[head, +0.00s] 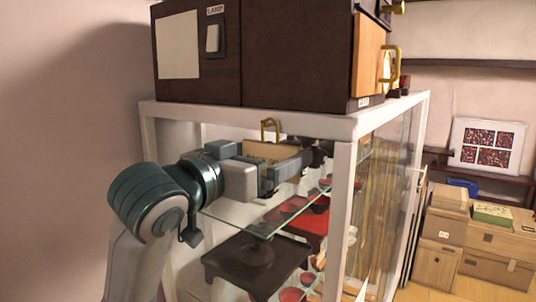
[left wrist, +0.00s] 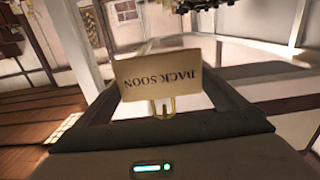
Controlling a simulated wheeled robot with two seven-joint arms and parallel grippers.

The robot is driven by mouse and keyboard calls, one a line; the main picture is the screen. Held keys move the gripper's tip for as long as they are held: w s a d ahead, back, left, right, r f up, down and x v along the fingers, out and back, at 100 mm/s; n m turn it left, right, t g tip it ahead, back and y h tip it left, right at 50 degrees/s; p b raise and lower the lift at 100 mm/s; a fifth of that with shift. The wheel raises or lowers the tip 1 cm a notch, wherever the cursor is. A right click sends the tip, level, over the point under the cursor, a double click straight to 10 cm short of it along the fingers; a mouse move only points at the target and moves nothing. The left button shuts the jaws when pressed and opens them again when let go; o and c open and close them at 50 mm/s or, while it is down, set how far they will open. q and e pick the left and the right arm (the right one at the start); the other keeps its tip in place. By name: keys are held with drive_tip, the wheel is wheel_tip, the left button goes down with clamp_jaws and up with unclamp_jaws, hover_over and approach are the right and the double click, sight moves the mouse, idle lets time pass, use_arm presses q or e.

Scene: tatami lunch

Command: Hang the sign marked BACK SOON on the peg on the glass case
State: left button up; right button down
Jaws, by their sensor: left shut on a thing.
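The tan BACK SOON sign (head: 262,151) is in my left gripper (head: 288,163), in front of the glass case (head: 345,150) just below its white top rim. A brass loop (head: 269,127) stands up from the sign's top edge. In the left wrist view the sign (left wrist: 160,77) reads upside down between the two fingers, its lettering clear, with the brass loop (left wrist: 163,106) on the near side. My left gripper is shut on the sign. I cannot make out the peg in either view. My right gripper is not in view.
A dark cabinet (head: 297,52) with a LAMP label and switch stands on the case. Glass shelves inside hold a dark tray-table (head: 255,262) and red bowls (head: 291,294). Cardboard boxes (head: 440,240) are stacked at the right. A pale wall is at the left.

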use_arm(q)
drive_tip(key=o, duration=0.7)
drive_tip(key=shift+o, duration=0.2)
drive_tip(key=shift+s, duration=0.1)
drive_tip(key=shift+s+a+b, duration=0.3)
drive_tip(key=shift+s+b, duration=0.05)
drive_tip(key=b+v, duration=1)
drive_tip(key=v, duration=0.6)
drive_tip(key=shift+s, duration=0.2)
drive_tip(key=shift+a, duration=0.1)
